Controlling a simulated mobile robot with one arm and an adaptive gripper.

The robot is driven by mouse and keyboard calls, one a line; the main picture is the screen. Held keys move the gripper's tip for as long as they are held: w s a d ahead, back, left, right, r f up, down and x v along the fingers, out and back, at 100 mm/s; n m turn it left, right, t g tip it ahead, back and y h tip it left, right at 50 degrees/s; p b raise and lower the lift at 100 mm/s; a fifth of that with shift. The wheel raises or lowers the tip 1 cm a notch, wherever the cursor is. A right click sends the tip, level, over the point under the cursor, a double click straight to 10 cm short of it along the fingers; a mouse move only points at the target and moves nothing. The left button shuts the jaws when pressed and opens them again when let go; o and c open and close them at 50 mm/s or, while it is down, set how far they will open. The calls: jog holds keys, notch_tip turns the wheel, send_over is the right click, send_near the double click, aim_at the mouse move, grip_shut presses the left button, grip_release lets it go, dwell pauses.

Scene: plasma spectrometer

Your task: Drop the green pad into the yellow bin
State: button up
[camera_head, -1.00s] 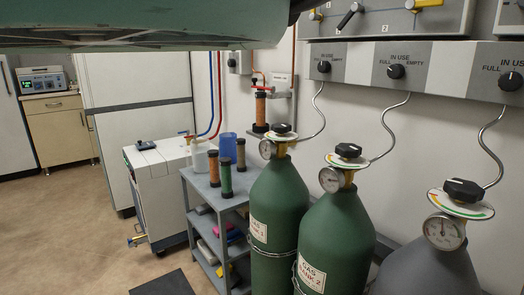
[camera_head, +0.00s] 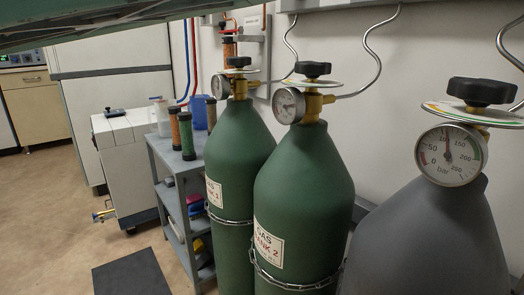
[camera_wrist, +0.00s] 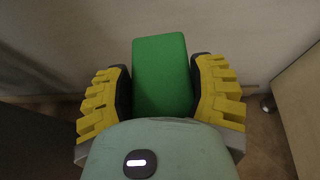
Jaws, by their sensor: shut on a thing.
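In the wrist view, my gripper (camera_wrist: 160,92) is shut on the green pad (camera_wrist: 160,62), with one yellow-ridged dark finger on each side of it. The pad is a plain bright green block, held in the air, and its near end is hidden behind my wrist. Neither the gripper nor the pad shows in the head view. I do not see a yellow bin in either current view.
Two green gas tanks (camera_head: 233,155) and a grey tank (camera_head: 430,235) stand along the wall at right. A grey shelf cart (camera_head: 175,163) holds several cylinders. A white cabinet unit (camera_head: 128,165) stands left of it. A dark mat (camera_head: 133,275) lies on open floor (camera_head: 50,220).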

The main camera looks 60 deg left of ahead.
notch_tip(320, 180, down, 6)
jog(key=s+b, duration=0.1)
jog(key=b, duration=0.2)
jog(key=shift+f+b, duration=0.15)
jog(key=shift+b, duration=0.15)
jog(key=shift+s, duration=0.1)
jog(key=o, duration=1.1)
jog(key=shift+o, duration=0.2)
jog(key=v, duration=1.2)
